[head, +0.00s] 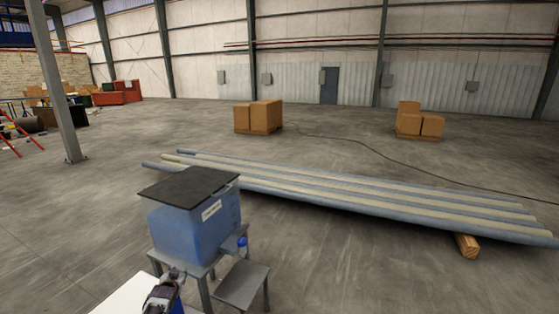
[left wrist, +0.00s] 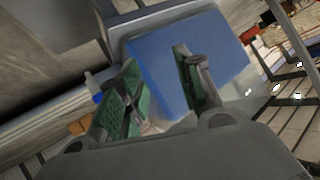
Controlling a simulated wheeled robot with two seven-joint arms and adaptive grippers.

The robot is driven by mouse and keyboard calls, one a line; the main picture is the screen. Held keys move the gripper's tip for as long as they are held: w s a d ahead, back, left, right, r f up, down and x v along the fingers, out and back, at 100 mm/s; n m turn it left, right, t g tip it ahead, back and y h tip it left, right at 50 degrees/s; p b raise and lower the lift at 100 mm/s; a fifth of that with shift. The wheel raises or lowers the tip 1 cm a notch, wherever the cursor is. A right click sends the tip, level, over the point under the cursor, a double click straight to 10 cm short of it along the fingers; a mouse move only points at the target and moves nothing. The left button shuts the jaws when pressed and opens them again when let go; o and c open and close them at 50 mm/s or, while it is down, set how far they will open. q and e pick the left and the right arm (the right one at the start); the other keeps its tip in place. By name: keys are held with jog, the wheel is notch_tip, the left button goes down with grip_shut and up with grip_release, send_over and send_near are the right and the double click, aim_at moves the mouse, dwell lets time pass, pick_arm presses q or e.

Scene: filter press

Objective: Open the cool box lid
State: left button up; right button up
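The cool box (head: 207,225) is a blue tub with a white label on its side, standing on a grey stand. Its dark flat lid (head: 190,186) lies across the top and looks closed. My left gripper (head: 165,291) is at the bottom of the head view, in front of and below the box, apart from the lid. In the left wrist view, my left gripper (left wrist: 155,58) is open, with green pads and nothing between its fingers. The blue box (left wrist: 215,50) fills the view beyond the fingers, with the lid's grey edge (left wrist: 165,18) above it. My right gripper is not in view.
A small blue-capped item (head: 242,246) is at the box's right side, above a low grey stool (head: 241,284). A white surface (head: 122,298) is at the bottom left. Long pipes (head: 350,195) lie behind the box. Open floor (head: 70,215) is to the left.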

pick_arm(q)
jog(key=s+d+f+g+h, duration=0.1)
jog(key=s+d+f+g, duration=0.3)
jog(key=s+f, duration=1.1)
jog(key=s+d+f+g+h, duration=0.1)
jog(key=s+d+f, duration=0.6)
jog(key=s+f, duration=0.7)
jog(key=s+d+f+g, duration=0.1)
jog(key=s+f, duration=0.4)
jog(key=s, duration=0.8)
jog(key=s+d+f+m+g, duration=0.1)
jog(key=s+f, duration=0.4)
jog(key=s, duration=0.9)
jog(key=s+d+f+g+h, duration=0.1)
jog(key=s+d+f+g, duration=0.2)
jog(key=s, duration=1.1)
notch_tip(320, 180, down, 2)
jog(key=shift+s+d+m+g, duration=0.15)
jog(key=shift+m+g, duration=0.15)
jog(key=shift+g, duration=0.1)
